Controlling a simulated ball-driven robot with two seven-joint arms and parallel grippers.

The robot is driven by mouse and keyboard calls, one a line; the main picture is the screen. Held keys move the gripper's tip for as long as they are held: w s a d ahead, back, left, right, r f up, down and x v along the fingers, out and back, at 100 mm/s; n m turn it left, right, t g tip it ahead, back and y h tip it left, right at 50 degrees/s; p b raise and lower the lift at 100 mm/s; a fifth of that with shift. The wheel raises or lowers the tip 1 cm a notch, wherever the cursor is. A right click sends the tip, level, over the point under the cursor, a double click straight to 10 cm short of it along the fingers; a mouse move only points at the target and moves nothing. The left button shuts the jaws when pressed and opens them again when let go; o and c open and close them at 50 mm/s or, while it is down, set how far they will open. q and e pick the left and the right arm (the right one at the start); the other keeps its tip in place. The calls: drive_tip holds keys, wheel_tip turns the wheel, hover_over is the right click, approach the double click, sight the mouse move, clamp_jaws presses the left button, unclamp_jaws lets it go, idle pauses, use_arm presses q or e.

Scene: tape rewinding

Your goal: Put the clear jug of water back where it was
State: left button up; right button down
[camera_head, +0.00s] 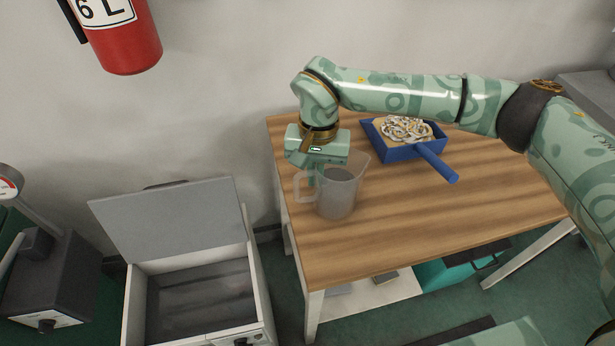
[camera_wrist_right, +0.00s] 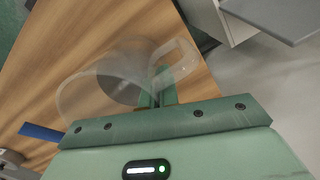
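The clear jug (camera_head: 341,191) stands upright at the left end of the wooden table (camera_head: 420,215), its handle to the left. I cannot tell whether its base touches the top. Grey-looking contents show low inside it. My right gripper (camera_head: 318,178) comes down from above at the handle side. In the right wrist view the jug (camera_wrist_right: 85,97) lies left of the fingers (camera_wrist_right: 161,90), which are close together at the handle (camera_wrist_right: 185,60) and look shut on it. My left gripper is not in view.
A blue dustpan (camera_head: 449,171) with pale curly scraps lies toward the table's back. An open white box (camera_head: 258,290) with a grey lid (camera_head: 170,220) stands left of the table. A red fire extinguisher (camera_head: 127,45) hangs on the wall. The table's front middle is clear.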

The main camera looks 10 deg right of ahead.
drive_tip(key=shift+w+f, duration=0.1)
drive_tip(key=shift+f, duration=0.1)
drive_tip(key=shift+f, duration=0.15)
drive_tip(key=c, duration=1.7)
unclamp_jaws()
drive_tip(key=r, duration=0.4)
drive_tip(key=r+p, duration=0.1)
drive_tip(key=r, duration=0.3)
drive_tip(key=r+p, duration=0.1)
drive_tip(key=r, duration=0.3)
drive_tip(key=shift+w+d+r, duration=0.15)
drive_tip(key=shift+w+r, duration=0.05)
drive_tip(key=shift+w, duration=0.1)
